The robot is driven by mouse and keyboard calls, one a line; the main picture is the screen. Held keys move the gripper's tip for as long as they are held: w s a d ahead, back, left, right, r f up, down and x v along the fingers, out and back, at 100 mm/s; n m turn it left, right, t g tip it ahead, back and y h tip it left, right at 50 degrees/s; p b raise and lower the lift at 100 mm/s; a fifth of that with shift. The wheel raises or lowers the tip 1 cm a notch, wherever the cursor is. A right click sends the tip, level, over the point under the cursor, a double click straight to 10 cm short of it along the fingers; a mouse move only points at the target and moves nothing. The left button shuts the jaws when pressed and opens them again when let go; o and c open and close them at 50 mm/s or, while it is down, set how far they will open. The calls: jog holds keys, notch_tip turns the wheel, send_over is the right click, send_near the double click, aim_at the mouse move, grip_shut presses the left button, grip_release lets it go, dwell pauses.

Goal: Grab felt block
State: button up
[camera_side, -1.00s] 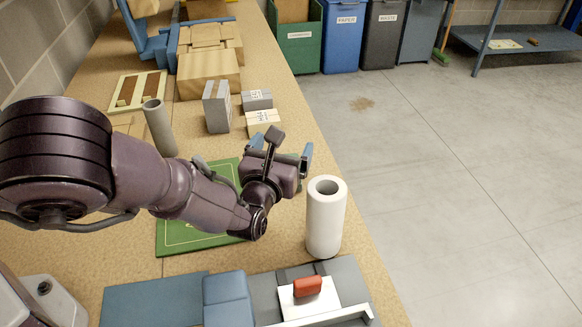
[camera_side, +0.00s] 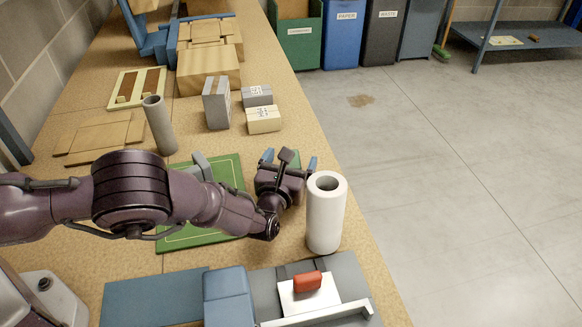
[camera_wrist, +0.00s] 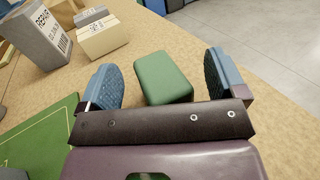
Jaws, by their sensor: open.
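A green block with rounded edges, which looks like the felt block, shows in the wrist view (camera_wrist: 163,79). It lies on the tan bench top, in line with the gap between my fingers. My gripper (camera_wrist: 160,70) is open, with one blue-padded finger on each side of that gap. Neither finger visibly touches the block, and its near edge is hidden behind the dark palm bar. In the side view my gripper (camera_side: 290,160) points away along the bench, and only a bit of green shows between its fingers.
A white tube (camera_side: 325,215) stands upright close to the right of my gripper. A green mat (camera_side: 190,236) lies under my forearm. Boxes (camera_side: 264,119) and a grey upright box (camera_side: 216,103) stand beyond. The bench's right edge is close, with open floor past it.

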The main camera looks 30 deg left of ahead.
jog(key=c, duration=1.4)
jog(key=shift+o, duration=0.2)
